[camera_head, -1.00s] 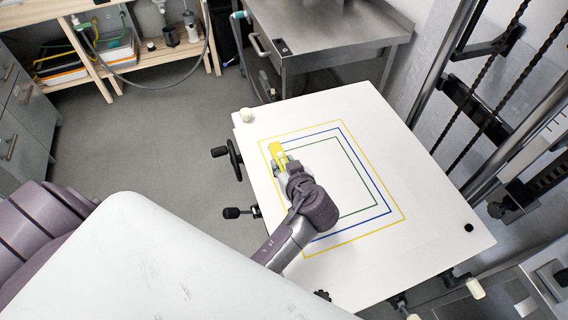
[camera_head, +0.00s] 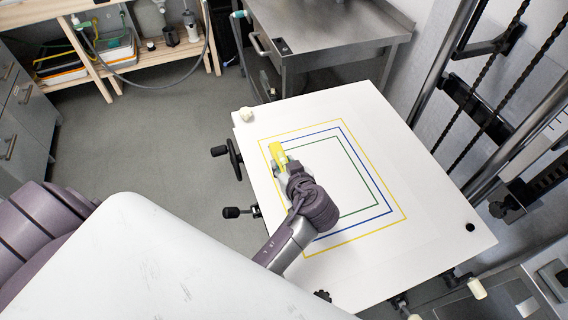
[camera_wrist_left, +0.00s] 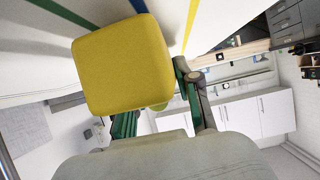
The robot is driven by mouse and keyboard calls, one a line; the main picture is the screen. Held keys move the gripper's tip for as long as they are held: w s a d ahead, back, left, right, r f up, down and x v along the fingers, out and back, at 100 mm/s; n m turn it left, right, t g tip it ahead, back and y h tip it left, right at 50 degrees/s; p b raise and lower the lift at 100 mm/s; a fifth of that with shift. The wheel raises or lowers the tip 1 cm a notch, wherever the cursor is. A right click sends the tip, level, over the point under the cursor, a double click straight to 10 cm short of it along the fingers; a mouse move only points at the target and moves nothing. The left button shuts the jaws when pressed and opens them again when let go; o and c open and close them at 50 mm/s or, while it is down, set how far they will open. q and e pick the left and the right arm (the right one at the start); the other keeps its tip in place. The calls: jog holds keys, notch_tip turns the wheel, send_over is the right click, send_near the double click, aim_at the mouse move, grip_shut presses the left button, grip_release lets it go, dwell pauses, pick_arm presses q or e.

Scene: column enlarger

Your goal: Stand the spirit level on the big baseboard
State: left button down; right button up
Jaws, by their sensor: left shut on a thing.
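The yellow spirit level (camera_head: 277,151) is in my left gripper (camera_head: 283,166), over the left part of the white baseboard (camera_head: 420,259). In the left wrist view the level (camera_wrist_left: 122,65) shows as a large yellow block end, close to the camera. The left gripper's dark green fingers (camera_wrist_left: 158,106) are shut on it, partly hidden behind it. The level's lower end is hidden, so I cannot tell whether it touches the board. My right gripper is not in view.
Yellow, blue and green nested outlines mark the board. The enlarger's metal column (camera_head: 490,120) stands at the right.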

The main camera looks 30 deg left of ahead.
pick_arm(q)
jog(key=shift+f+b, duration=0.3)
jog(key=shift+f, duration=0.05)
dwell(0.4)
jog(key=c, duration=0.7)
grip_release()
jog(key=shift+s+d, duration=0.1)
